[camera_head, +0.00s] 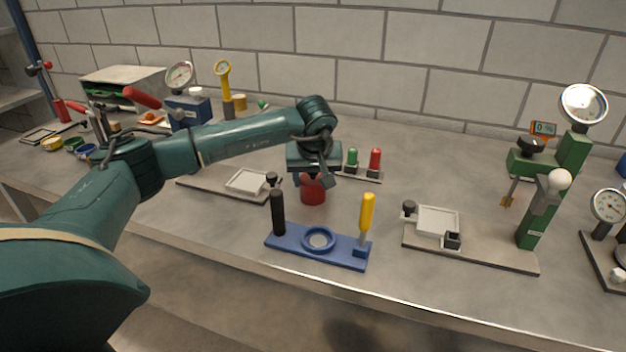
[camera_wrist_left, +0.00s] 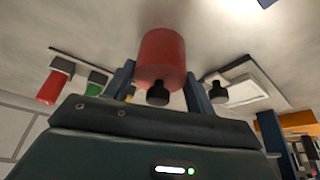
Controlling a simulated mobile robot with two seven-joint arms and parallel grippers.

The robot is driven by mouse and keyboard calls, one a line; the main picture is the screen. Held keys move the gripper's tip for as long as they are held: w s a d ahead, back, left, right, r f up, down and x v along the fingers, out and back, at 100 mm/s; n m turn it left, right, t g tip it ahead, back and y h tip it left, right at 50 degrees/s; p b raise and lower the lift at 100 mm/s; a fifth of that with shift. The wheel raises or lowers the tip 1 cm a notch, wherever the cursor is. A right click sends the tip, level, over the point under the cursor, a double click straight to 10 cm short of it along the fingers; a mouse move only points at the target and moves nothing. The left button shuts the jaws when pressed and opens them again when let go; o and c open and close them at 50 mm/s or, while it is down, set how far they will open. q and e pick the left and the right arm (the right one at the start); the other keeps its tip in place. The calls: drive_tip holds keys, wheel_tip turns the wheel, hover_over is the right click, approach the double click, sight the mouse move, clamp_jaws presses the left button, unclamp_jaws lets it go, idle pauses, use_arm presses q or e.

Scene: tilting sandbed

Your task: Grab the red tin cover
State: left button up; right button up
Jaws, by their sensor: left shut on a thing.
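The red tin cover (camera_head: 312,191) is a plain red cylinder below my left gripper (camera_head: 312,176), behind the blue stand near the middle of the table. In the left wrist view, the red cover (camera_wrist_left: 162,55) has a black knob facing the gripper. The two fingers of my left gripper (camera_wrist_left: 160,84) stand on either side of it, and the gripper is shut on it. I cannot tell whether its bottom touches the table. My right gripper is not in view.
A blue stand (camera_head: 285,243) with a ring, a black post and a yellow-handled tool stands in front. Small green (camera_head: 352,157) and red (camera_head: 375,159) cylinders stand behind. Grey plates with white trays lie left and right. A green dial press (camera_head: 541,190) stands at right.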

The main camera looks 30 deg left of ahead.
use_arm(q)
drive_tip(key=shift+c, duration=0.9)
